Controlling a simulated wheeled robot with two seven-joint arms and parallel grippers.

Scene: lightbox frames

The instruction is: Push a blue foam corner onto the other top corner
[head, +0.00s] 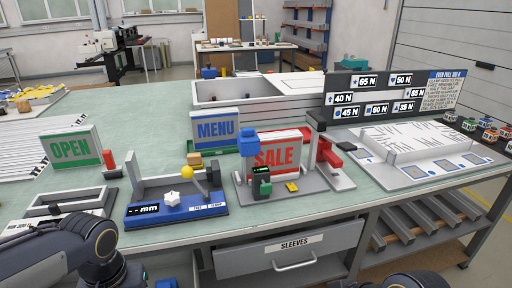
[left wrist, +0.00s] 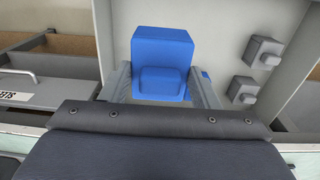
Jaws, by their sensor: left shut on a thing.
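The SALE sign (head: 277,153) stands upright in a grey fixture (head: 243,190) near the front of the bench. A blue foam corner (head: 248,141) sits at its top left corner. Its top right corner looks bare, with no blue on it. In the left wrist view, my left gripper (left wrist: 162,85) is shut on another blue foam corner (left wrist: 162,50), with a finger on each side of it. In the head view my left arm is low at the left, and its gripper is not clearly seen. My right gripper is out of view.
A red clamp (head: 328,152) on a post stands right of the sign. A blue fixture (head: 180,208) with a yellow ball stands left, beside the OPEN sign (head: 70,150). The MENU sign (head: 215,130) is behind. A drawer marked SLEEVES (head: 293,246) is below the bench edge.

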